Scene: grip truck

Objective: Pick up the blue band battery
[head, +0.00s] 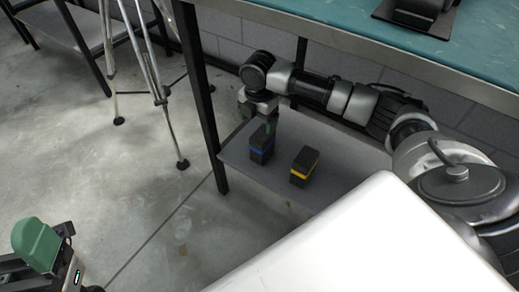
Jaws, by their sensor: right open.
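The blue band battery (261,146) is a dark block with a blue stripe. It stands upright on the grey lower shelf (236,156) under the teal-topped table. My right gripper (258,122) points down at the battery's top, with its green-tipped fingers apart. One fingertip overlaps the battery's upper part in the picture; I cannot tell whether they touch. My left gripper (42,245) shows only in part at the lower left, with a green pad; its jaw state cannot be made out.
A similar battery with a yellow band (304,167) stands just to the right on the same shelf. The table top (330,22) overhangs the shelf, and a black table leg (207,110) stands to the left. A tripod (155,85) stands on the floor farther left.

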